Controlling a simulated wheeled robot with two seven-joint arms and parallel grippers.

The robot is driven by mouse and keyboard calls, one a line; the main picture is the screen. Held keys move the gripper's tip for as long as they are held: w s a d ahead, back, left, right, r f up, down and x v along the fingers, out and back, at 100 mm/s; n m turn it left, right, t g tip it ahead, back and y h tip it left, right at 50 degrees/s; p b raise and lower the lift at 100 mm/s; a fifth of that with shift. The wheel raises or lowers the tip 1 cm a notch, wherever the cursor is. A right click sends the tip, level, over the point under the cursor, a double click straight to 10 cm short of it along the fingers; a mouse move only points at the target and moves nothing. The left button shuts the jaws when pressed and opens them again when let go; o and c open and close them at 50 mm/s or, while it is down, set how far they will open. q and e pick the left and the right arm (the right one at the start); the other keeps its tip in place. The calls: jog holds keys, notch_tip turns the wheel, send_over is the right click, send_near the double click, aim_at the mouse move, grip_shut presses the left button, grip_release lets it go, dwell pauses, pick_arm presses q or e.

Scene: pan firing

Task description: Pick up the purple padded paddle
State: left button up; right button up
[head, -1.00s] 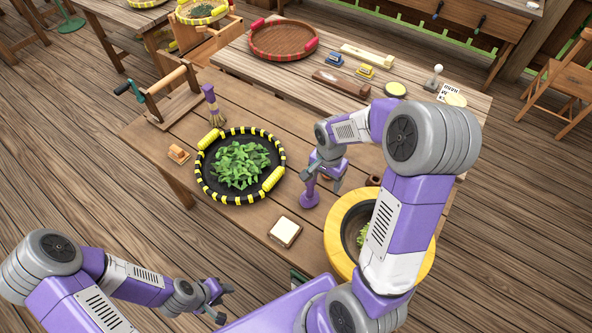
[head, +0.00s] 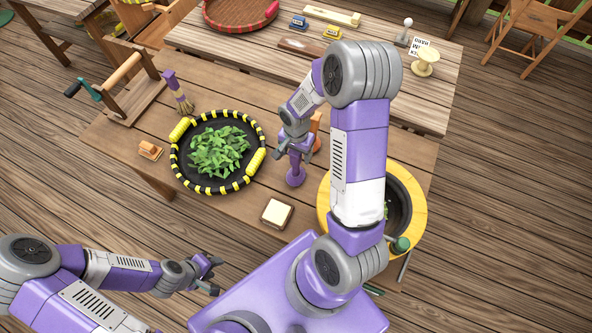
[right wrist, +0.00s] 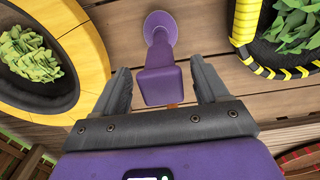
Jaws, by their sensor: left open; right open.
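The purple padded paddle (head: 296,176) stands on the wooden table, between the leaf-filled pan and the yellow-rimmed bowl. In the right wrist view its round purple base (right wrist: 160,27) rests on the table, and a stem leads to a purple block (right wrist: 158,87) nearer the camera. My right gripper (head: 294,148) is open at the paddle; in the right wrist view its fingers (right wrist: 160,80) stand either side of the block, with gaps showing. My left gripper (head: 210,274) is open and empty, off the table's near edge.
A black pan (head: 177,162) with yellow grips holds green leaves. The yellow-rimmed bowl (head: 324,205) is partly hidden by my right arm. A white-topped block (head: 276,212), a brush (head: 178,92) and a small orange item (head: 150,150) are also on the table.

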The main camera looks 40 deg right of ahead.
jog(key=shift+w, duration=0.1)
jog(key=shift+c, duration=0.4)
grip_shut()
notch_tip(320, 180, up, 18)
jog(key=p, duration=0.1)
dwell(0.4)
jog(key=c, duration=0.6)
grip_release()
grip_shut()
